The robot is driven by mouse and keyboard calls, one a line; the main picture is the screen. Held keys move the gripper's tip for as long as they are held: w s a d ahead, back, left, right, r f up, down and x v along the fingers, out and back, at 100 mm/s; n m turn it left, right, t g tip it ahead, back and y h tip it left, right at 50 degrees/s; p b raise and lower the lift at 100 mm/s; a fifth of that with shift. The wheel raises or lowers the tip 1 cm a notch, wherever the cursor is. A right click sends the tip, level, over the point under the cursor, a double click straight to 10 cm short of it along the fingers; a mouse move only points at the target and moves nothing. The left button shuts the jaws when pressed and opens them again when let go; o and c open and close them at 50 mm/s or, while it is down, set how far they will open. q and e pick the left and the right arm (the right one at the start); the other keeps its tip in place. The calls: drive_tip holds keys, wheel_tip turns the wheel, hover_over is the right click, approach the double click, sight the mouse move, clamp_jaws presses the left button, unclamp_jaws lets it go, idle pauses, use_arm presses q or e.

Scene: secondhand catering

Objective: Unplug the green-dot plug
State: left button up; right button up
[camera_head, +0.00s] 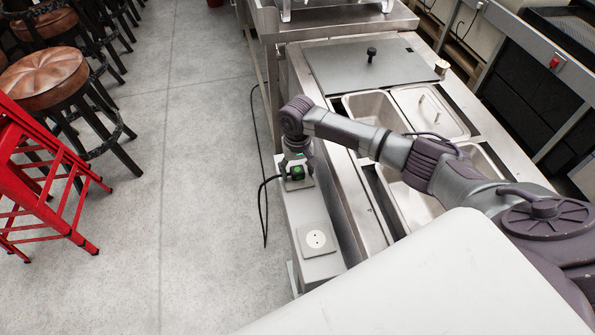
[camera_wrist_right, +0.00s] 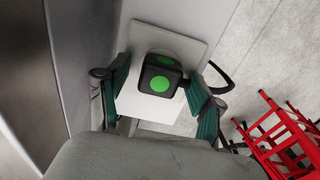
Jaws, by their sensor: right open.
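The green-dot plug (camera_head: 297,173) is a black block with green dots, sitting at a square socket plate (camera_wrist_right: 139,103) on a grey ledge along the counter's side. The plug also shows in the right wrist view (camera_wrist_right: 160,76), with a green dot on each of two visible faces. Its black cord (camera_head: 264,215) runs left and down to the floor. My right gripper (camera_head: 297,165) is over the plug, open. In the right wrist view its green-padded fingers (camera_wrist_right: 160,93) stand apart on either side of the plug, with gaps visible. My left gripper is not in view.
A second socket (camera_head: 317,239), empty, is nearer on the same ledge. The steel counter (camera_head: 355,205) with sunken pans stands to the right, under my right arm. The floor between is clear.

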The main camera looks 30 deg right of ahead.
sight(297, 169)
clamp_jaws()
idle(0.3)
drive_tip(key=shift+r+p, duration=3)
drive_tip(key=shift+p, duration=0.75)
